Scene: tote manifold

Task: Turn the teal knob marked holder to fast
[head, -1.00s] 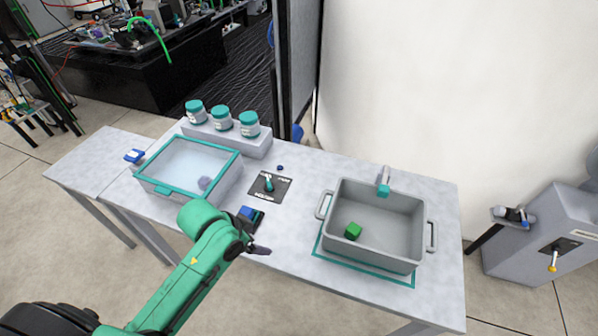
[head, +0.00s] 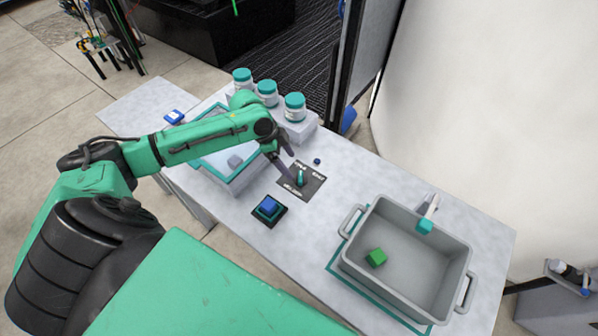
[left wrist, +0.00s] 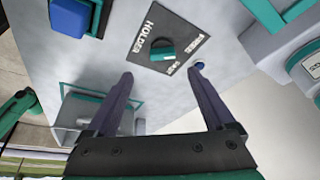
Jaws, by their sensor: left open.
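The teal knob (head: 300,177) stands on a black plate (head: 314,187) on the table. In the left wrist view the knob (left wrist: 162,50) is a short bar. The plate (left wrist: 185,32) reads HOLDER beside it, with FREE and a smaller, hard-to-read word at its other side. I cannot tell clearly which word the knob points to. My left gripper (head: 293,170) is open and empty, close to the knob in the head view. In the left wrist view its fingertips (left wrist: 161,73) are spread to either side of the knob, which shows beyond them, apparently untouched. My right gripper is not in view.
A blue button on a dark base (head: 269,207) sits in front of the plate. A small blue knob (head: 317,161) lies behind it.

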